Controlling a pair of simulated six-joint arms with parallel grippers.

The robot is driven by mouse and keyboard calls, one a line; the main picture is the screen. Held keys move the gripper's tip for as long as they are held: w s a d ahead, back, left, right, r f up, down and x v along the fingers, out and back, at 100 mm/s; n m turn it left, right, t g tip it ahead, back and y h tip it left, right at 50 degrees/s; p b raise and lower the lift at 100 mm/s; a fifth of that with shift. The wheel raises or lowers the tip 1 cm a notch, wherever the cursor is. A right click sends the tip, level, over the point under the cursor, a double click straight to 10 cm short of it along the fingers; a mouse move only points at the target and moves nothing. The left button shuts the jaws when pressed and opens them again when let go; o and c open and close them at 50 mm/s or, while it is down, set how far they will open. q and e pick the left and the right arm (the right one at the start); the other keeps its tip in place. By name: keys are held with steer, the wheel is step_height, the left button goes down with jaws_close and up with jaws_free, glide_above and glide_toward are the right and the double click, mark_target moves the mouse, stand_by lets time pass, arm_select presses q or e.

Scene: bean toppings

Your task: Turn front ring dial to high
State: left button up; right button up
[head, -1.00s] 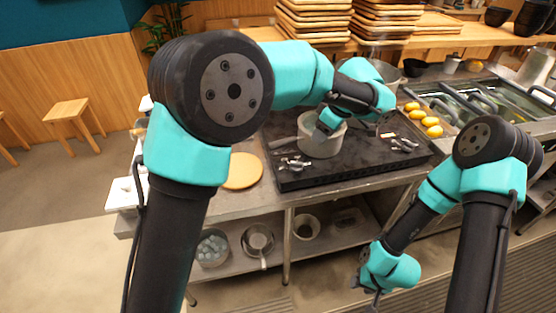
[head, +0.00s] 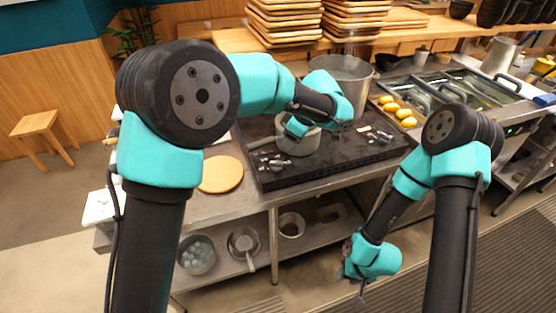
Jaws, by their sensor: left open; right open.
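The black stove (head: 335,165) is a wide flat hob on the steel counter, with metal burner pieces (head: 272,162) at its left and more (head: 375,135) at its right. No front ring dial can be made out; the stove's front face is small and dark. My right gripper (head: 352,280) is open and empty, low in front of the counter.
A large steel pot (head: 343,72) stands behind my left arm. A round wooden board (head: 221,174) lies left of the stove. Yellow items (head: 398,110) and sunken bins (head: 450,90) are to the right. Bowls and pans (head: 243,243) sit on the lower shelf.

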mark_target(277, 162)
arm_select(q)
steer(key=x, duration=1.1)
steer(key=shift+f, duration=0.2)
steer(key=c, duration=0.8)
